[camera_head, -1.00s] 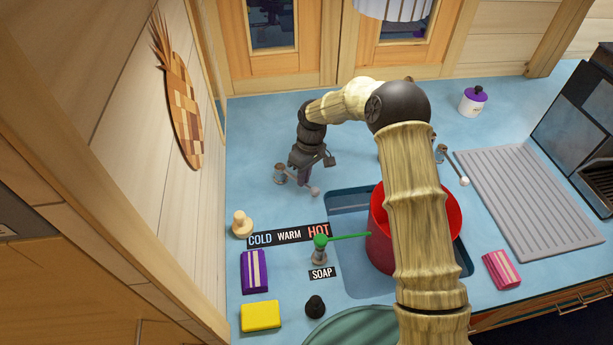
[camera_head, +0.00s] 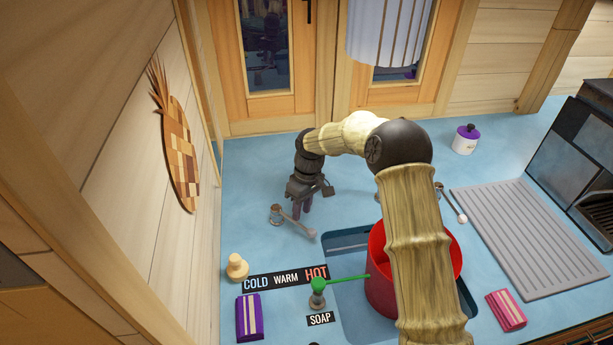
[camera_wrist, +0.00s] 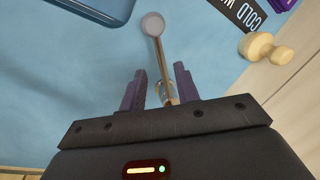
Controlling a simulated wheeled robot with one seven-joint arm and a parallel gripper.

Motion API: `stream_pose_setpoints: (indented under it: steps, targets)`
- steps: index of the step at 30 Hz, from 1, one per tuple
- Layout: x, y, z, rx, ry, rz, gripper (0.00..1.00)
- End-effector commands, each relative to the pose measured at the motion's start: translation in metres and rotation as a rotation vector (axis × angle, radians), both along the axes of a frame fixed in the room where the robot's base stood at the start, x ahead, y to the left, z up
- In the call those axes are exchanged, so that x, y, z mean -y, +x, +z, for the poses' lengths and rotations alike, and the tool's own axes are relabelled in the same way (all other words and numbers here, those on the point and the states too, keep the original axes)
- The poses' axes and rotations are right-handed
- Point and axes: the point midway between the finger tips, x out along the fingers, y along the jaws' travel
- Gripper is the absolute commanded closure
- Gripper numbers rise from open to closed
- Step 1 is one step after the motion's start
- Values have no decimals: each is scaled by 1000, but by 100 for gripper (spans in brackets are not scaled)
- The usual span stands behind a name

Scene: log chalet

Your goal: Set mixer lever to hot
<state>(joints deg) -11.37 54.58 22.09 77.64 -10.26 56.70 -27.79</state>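The mixer lever is a thin rod with a pale round knob (camera_head: 312,233), pivoting on a small metal base (camera_head: 275,212) on the blue counter. It points right and toward the front, its knob above the HOT end of the COLD–WARM–HOT label (camera_head: 285,279). In the wrist view the knob (camera_wrist: 153,24) is beyond my fingers, with the rod running back toward the gap between them. My gripper (camera_head: 303,211) points down just behind the lever. In the wrist view my gripper (camera_wrist: 160,88) is open, its purple fingers apart. Whether a finger touches the rod is unclear.
A green-handled SOAP dispenser (camera_head: 318,290) stands in front of the label. A wooden peg-like piece (camera_head: 237,267) is left of it. A red pot (camera_head: 382,285) sits in the sink at right. A second similar lever (camera_head: 452,205) is farther right. Counter behind the gripper is clear.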

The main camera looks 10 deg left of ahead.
Motion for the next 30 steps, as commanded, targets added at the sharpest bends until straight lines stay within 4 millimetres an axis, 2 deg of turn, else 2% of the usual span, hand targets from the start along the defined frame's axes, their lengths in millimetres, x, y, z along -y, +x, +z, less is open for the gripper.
stream_pose_setpoints:
  steps: [18, 24, 30]
  targets:
    - [12, 22, 119, 6, 2, -1, 68]
    - [14, 24, 137, 3, 2, -1, 68]
    - [14, 24, 139, 2, 1, 1, 68]
